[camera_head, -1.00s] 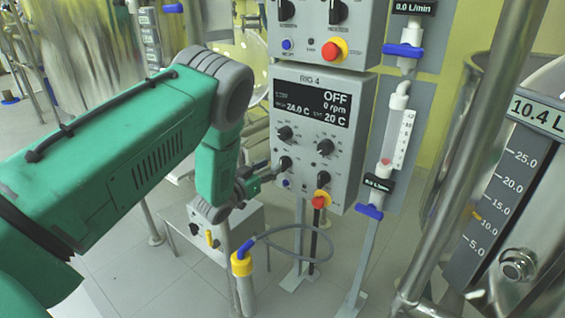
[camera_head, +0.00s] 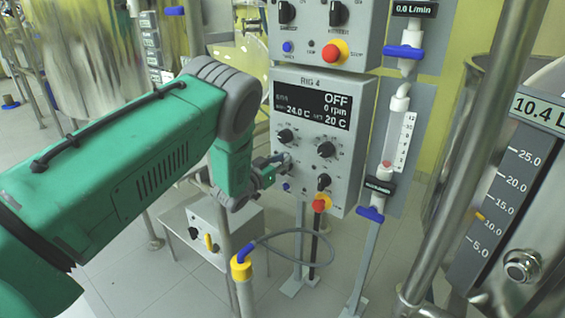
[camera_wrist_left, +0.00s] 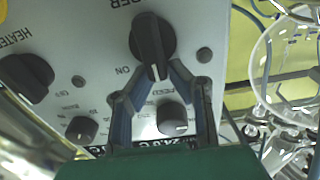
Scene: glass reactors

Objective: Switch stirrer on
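The RIG 4 control box (camera_head: 353,170) stands in the middle of the head view. Its display (camera_head: 312,103) reads OFF, 0 rpm. My left gripper (camera_head: 284,158) is at the lower-left knob. The left wrist view shows the panel upside down. There the black stirrer knob (camera_wrist_left: 152,42) has its pointer end toward my fingers, with the ON mark beside it at lower left. My left fingertips (camera_wrist_left: 160,76) are on either side of that pointer end and appear to touch it. The heater knob (camera_wrist_left: 28,78) is on the left. My right gripper is out of view.
A smaller knob (camera_wrist_left: 172,118) lies between my fingers, nearer the wrist. A cabled yellow-capped probe (camera_head: 242,266) stands in front. Steel vessels flank the scene.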

